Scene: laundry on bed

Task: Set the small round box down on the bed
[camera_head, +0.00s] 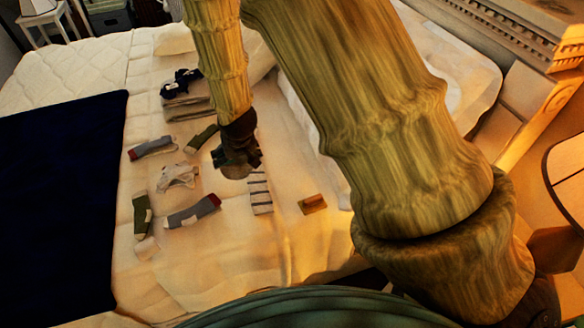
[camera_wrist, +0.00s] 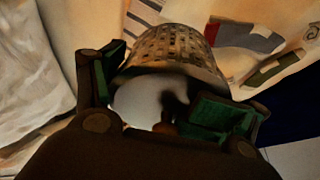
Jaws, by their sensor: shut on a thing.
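My gripper (camera_head: 238,157) points down over the bed (camera_head: 240,255) in the head view. It is shut on the small round box (camera_head: 237,172), which shows only as a small grey-brown shape under the fingers. In the wrist view the box has a woven-looking, speckled brown side (camera_wrist: 172,48) and a smooth pale face. The green-padded fingers of my gripper (camera_wrist: 163,92) grip it from both sides. I cannot tell whether the box touches the bedding.
Socks lie around, including a grey one with a red end (camera_head: 193,212) and a green one (camera_head: 142,214). A striped cloth (camera_head: 260,193) lies just right of my gripper, and a small brown block (camera_head: 313,204) farther right. Bare sheet lies toward the front.

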